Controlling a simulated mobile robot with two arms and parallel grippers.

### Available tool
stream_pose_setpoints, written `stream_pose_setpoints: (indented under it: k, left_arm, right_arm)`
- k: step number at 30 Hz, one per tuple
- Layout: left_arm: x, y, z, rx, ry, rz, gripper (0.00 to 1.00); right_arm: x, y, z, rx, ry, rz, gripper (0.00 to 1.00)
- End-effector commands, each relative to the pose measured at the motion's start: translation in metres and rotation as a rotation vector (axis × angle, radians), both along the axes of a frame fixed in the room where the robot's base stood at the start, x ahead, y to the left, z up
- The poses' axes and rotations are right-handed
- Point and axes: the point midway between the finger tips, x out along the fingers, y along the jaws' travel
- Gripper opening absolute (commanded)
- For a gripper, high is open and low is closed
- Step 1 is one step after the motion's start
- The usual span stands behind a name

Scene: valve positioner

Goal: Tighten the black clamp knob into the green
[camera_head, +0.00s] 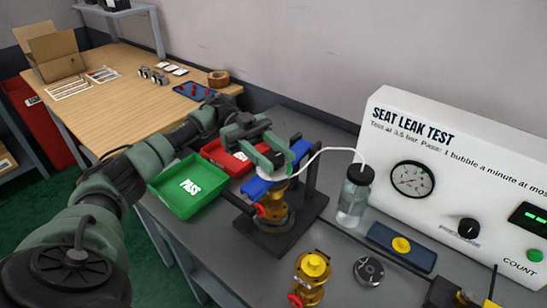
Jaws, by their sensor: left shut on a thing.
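My left gripper (278,160) reaches in over the black clamp stand (312,185) in the camera_head view. Its fingers are shut at the top of the stand, above the blue clamp bar (257,187). The black clamp knob is hidden by the fingers, so I cannot make out its face or any green mark. A brass valve (272,210) with a red handle stands upright in the stand below the bar. A white tube runs from there to a capped bottle (355,197). My right gripper is not in view.
A green PASS tray (160,201) and a red tray (213,150) lie left of the stand. The SEAT LEAK TEST panel (455,140) stands right.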

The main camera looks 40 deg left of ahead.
Motion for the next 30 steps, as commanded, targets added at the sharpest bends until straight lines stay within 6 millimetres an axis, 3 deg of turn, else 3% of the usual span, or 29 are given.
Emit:
stream_pose_setpoints:
  k: [12,13,15,30]
  left_arm:
    - [-0.0008,-0.0011,-0.0026,0.002,0.003,-0.010,0.00]
    - [-0.0008,-0.0011,-0.0026,0.002,0.003,-0.010,0.44]
    - [-0.0008,-0.0011,-0.0024,0.001,0.004,-0.010,0.60]
    - [-0.0009,-0.0015,0.0002,0.000,0.001,-0.006,0.60]
  right_arm:
    - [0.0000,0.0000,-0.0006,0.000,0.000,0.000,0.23]
    - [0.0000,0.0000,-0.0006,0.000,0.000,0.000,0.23]
    - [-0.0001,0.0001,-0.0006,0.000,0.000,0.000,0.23]
    - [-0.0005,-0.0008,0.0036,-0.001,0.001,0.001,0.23]
